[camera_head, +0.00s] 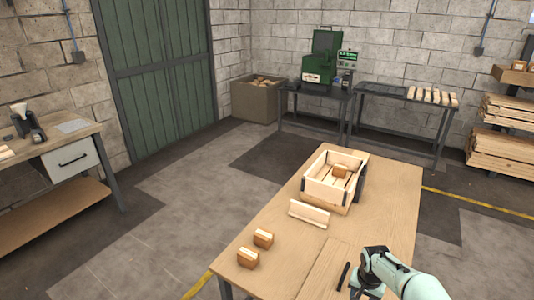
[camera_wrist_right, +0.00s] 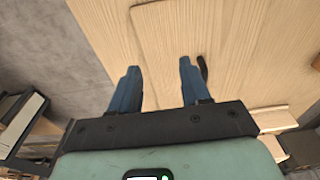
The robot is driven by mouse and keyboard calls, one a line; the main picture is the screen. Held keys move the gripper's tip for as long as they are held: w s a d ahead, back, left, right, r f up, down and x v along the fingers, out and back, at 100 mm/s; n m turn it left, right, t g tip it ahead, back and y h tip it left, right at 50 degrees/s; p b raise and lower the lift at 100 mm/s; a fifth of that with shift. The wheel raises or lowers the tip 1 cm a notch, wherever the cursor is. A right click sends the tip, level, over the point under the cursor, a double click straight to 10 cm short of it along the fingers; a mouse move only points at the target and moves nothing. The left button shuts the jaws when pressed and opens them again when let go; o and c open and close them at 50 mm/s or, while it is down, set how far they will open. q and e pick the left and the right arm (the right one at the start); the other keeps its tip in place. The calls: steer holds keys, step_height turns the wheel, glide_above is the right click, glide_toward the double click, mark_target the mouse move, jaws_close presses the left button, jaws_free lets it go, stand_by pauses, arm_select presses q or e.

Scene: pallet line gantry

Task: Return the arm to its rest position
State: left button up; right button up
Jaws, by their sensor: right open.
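My right arm (camera_head: 400,275) comes in from the lower right in the head view, over the near right part of the wooden table (camera_head: 283,225). In the right wrist view my right gripper (camera_wrist_right: 157,70) has its two blue fingers spread wide apart, with only bare wood between them. It is open and holds nothing. In the head view its fingers are mostly hidden by the wrist. My left arm and left gripper are not in view.
A wooden crate (camera_head: 318,190) with a small block (camera_head: 340,171) inside stands at the table's far end. A wooden strip (camera_head: 309,214) lies before it. Two blocks (camera_head: 263,238) (camera_head: 248,258) sit near the left edge. A slim dark item (camera_head: 342,276) is beside my wrist.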

steer(key=s+a+f+n+y, duration=0.1)
steer(key=s+a+f, duration=0.1)
steer(key=s+f, duration=0.3)
steer(key=s+a+f+g+y, duration=0.1)
steer(key=s+a+f, duration=0.15)
steer(key=f, duration=0.45)
steer(key=s+a+f+n+y, duration=0.1)
steer(key=s+a+f, duration=0.2)
steer(key=f, duration=0.2)
steer(key=s+a+f, duration=0.2)
steer(key=s+a, duration=0.1)
steer(key=s, duration=0.5)
steer(key=s+a+f+y, duration=0.1)
steer(key=s+a+f, duration=0.1)
steer(key=s, duration=0.6)
steer(key=s+a+f+g, duration=0.1)
steer(key=s+a, duration=0.3)
steer(key=s, duration=0.4)
steer(key=shift+s+f+y, duration=0.3)
steer(key=shift+f, duration=0.5)
